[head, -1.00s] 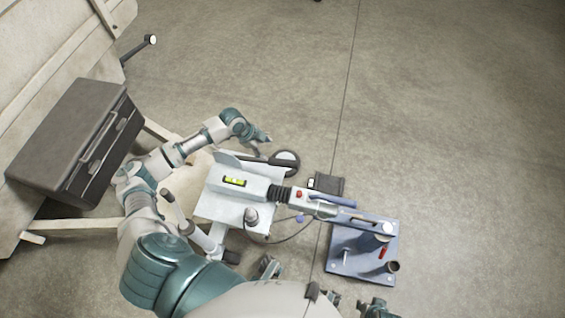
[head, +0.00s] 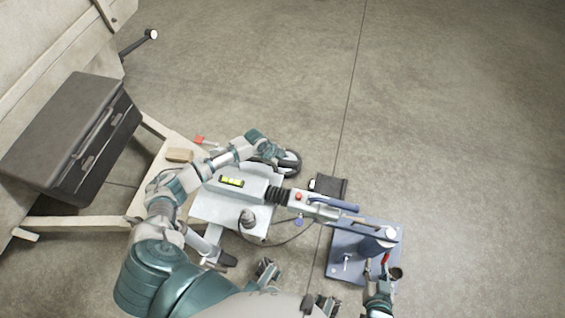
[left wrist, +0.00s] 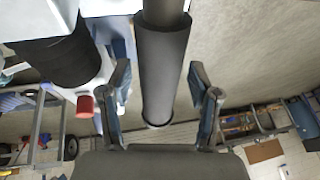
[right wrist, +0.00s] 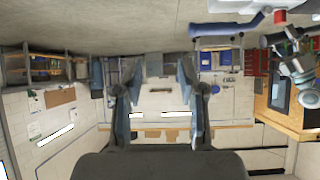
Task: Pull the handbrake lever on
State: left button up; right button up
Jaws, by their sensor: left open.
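The handbrake lever shows in the left wrist view as a dark grey cylindrical grip (left wrist: 164,75) running between the two fingers. My left gripper (left wrist: 160,105) is open around it, with a gap on both sides. In the head view my left gripper (head: 272,154) is over the far side of the pale trailer frame (head: 215,210), by the jockey wheel, and largely hides the lever there. My right gripper (head: 378,278) is low over the blue stand at the right. In the right wrist view my right gripper (right wrist: 156,95) is open and empty.
The coupling has black bellows (head: 277,194), a red button (head: 298,196) and a blue handle (head: 335,204). A spirit level (head: 231,182) lies on the frame. A blue stand (head: 340,265) is at right, a dark toolbox (head: 60,130) at left. The floor beyond is clear.

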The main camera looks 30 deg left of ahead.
pick_arm(q)
grip_shut()
jog(key=shift+r, duration=0.1)
